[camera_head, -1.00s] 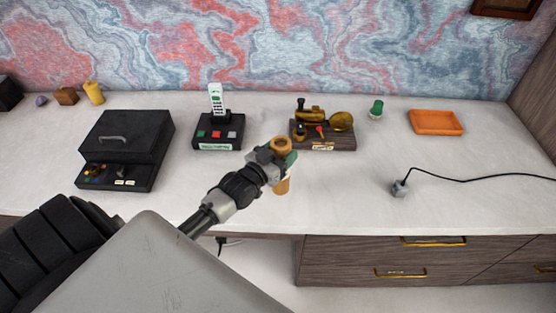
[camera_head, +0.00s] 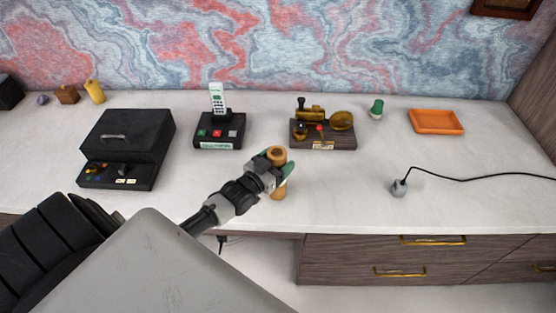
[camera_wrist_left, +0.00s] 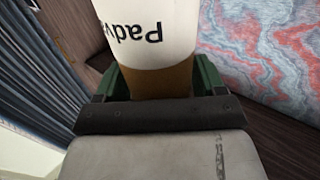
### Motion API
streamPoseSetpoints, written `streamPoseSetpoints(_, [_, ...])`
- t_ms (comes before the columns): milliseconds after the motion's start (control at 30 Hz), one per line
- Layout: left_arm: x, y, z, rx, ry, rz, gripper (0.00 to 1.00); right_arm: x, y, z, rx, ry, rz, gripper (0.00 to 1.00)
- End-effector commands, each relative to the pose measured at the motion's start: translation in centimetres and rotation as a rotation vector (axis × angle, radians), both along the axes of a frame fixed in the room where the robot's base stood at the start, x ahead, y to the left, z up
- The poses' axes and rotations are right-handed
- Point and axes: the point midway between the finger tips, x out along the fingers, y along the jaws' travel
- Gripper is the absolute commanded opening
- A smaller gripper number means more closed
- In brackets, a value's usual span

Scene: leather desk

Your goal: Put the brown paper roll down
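The brown paper roll (camera_head: 278,186) stands roughly upright near the front middle of the desk, with its open top end showing. My left gripper (camera_head: 275,170) reaches in from the left with its green fingers on either side of the roll, shut on it. In the left wrist view the roll (camera_wrist_left: 160,82) fills the space between the two fingers (camera_wrist_left: 162,80); a white label with dark letters covers part of it. I cannot tell whether the roll's lower end touches the desk. My right gripper is out of view.
The white desktop (camera_head: 340,200) is clear right of the roll. Behind are a telephone on a black base (camera_head: 218,130), a wooden stand with brass parts (camera_head: 323,135), a green-topped object (camera_head: 376,109) and an orange tray (camera_head: 436,122). A black box (camera_head: 125,140) stands left; a cable plug (camera_head: 399,188) lies right.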

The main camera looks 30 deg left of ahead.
Motion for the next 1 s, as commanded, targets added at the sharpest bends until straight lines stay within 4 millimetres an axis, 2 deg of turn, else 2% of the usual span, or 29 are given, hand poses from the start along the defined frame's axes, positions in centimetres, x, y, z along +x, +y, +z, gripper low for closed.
streamPoseSetpoints(33, [0.0, 0.0, 0.0, 0.0, 0.0, 0.0, 0.78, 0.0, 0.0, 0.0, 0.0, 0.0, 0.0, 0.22])
streamPoseSetpoints(67, [0.0, 0.0, 0.0, 0.0, 0.0, 0.0, 0.82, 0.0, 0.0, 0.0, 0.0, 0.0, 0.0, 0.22])
streamPoseSetpoints(400, [0.0, 0.0, 0.7, 0.0, -0.001, 0.0, 0.82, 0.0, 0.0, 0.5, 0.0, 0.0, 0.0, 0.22])
streamPoseSetpoints(567, [-2.4, 0.3, 0.1, -0.001, 0.004, 0.0, 0.82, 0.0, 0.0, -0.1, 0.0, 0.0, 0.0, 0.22])
streamPoseSetpoints(800, [-7.6, 0.9, 0.0, 0.0, 0.005, 0.0, 0.82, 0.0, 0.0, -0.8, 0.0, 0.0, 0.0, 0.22])
streamPoseSetpoints(1000, [-10.7, 1.3, 0.2, 0.0, 0.002, -0.001, 0.82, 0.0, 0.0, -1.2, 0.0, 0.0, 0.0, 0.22])
